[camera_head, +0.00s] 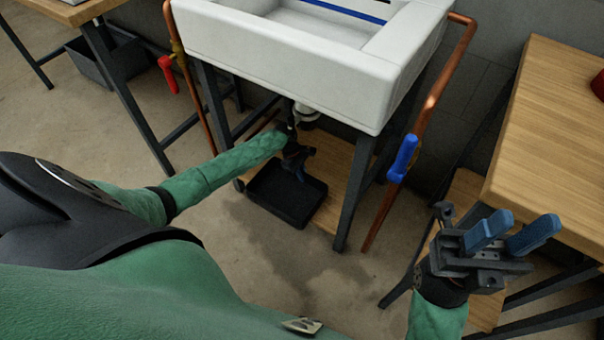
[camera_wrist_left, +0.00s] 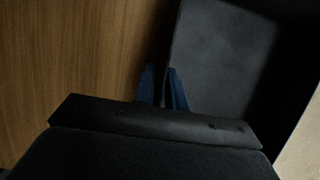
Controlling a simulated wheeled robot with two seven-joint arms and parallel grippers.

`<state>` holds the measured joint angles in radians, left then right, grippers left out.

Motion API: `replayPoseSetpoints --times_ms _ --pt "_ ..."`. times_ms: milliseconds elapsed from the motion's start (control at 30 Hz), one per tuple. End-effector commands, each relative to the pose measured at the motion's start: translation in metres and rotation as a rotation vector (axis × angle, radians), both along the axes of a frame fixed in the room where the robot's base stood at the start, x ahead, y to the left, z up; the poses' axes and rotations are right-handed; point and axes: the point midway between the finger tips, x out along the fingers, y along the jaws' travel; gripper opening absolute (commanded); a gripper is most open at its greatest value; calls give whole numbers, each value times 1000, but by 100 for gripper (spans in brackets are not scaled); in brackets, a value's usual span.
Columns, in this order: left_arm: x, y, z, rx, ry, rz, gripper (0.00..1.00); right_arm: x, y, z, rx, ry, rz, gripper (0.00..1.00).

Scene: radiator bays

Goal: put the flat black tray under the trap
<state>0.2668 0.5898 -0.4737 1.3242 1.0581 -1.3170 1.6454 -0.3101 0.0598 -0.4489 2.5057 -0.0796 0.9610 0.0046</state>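The flat black tray (camera_head: 279,212) lies under the front of the sink, partly over the wooden shelf board (camera_head: 335,165). In the left wrist view its near-black inside (camera_wrist_left: 222,60) fills the right half. My left gripper (camera_head: 299,168) is at the tray's back rim, its blue fingers (camera_wrist_left: 163,75) on either side of the tray wall and close together. The trap shows as a pale piece (camera_head: 306,112) under the sink, partly hidden by the basin and my left wrist. My right gripper (camera_head: 511,234) is open and empty, in front of the right bench.
The white sink (camera_head: 285,50) stands on dark legs. Copper pipes with a red valve handle (camera_head: 167,75) and a blue one (camera_head: 403,158) flank it. A wooden bench (camera_head: 555,130) stands right. A damp patch (camera_head: 285,255) marks the floor before the tray.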

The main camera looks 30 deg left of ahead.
Motion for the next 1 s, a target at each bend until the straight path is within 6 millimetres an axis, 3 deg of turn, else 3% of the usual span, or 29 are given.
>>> replayPoseSetpoints --times_ms 67,467,1000 --pt "0 0 0 0 0 0 29 0 0 1 2 0 1 36" --pt "0 2 4 1 0 0 29 0 1 2 4 -1 0 36" --pt "2 28 67 1 0 0 29 -3 -6 11 -28 7 -48 36"
